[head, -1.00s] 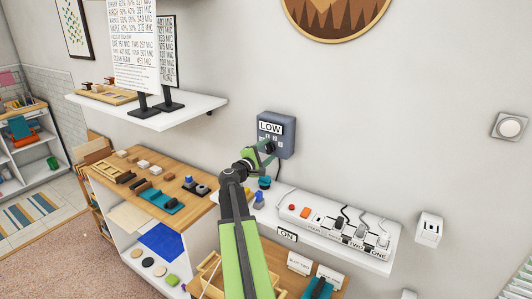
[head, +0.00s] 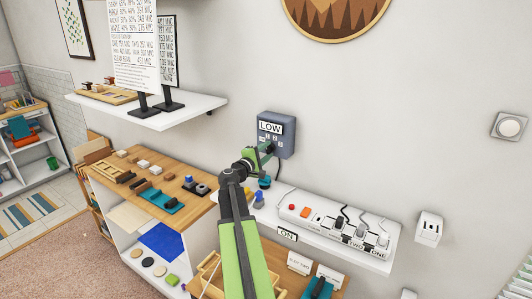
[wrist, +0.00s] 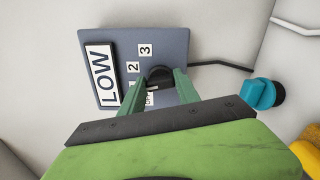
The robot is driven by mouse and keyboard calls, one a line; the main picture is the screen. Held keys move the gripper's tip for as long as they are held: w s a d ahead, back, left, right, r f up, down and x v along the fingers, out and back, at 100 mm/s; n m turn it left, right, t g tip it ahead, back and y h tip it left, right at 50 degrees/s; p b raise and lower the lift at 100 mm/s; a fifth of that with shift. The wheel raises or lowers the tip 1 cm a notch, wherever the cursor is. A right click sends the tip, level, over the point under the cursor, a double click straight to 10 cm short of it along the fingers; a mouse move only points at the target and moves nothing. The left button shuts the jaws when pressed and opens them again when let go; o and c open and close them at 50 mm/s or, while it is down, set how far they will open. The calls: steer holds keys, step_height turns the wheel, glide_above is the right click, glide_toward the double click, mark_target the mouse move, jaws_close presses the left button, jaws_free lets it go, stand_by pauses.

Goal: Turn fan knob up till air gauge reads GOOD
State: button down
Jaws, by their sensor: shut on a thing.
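The grey-blue control box (head: 289,138) is on the wall, with a white plate reading LOW (head: 270,127). In the wrist view the box (wrist: 172,45) shows sideways, with the LOW plate (wrist: 101,75) and the numbers 2 (wrist: 133,66) and 3 (wrist: 145,50) beside the knob. The black fan knob (wrist: 159,75) sits between the two green fingers of my gripper (wrist: 152,92), which is shut on it. A label by the near finger is partly hidden. In the head view my gripper (head: 267,149) reaches the lower front of the box, and the knob is hidden there.
A teal knob-like piece (wrist: 260,93) is beside the box, and a yellow thing (wrist: 308,150) is at the wrist view's edge. Below the box, a white shelf (head: 320,244) holds a power strip (head: 345,214) with several plugs. A wooden-topped bench (head: 150,185) stands left.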

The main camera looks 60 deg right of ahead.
steer(key=m, duration=0.6)
steer(key=shift+d, duration=0.15)
steer(key=shift+m, duration=0.3)
stand_by(0.4)
steer(key=c, duration=0.9)
jaws_free()
steer(key=shift+f, duration=0.1)
steer(key=a, duration=1.7)
steer(key=shift+a, duration=0.25)
steer(key=shift+w, duration=0.1)
stand_by(0.7)
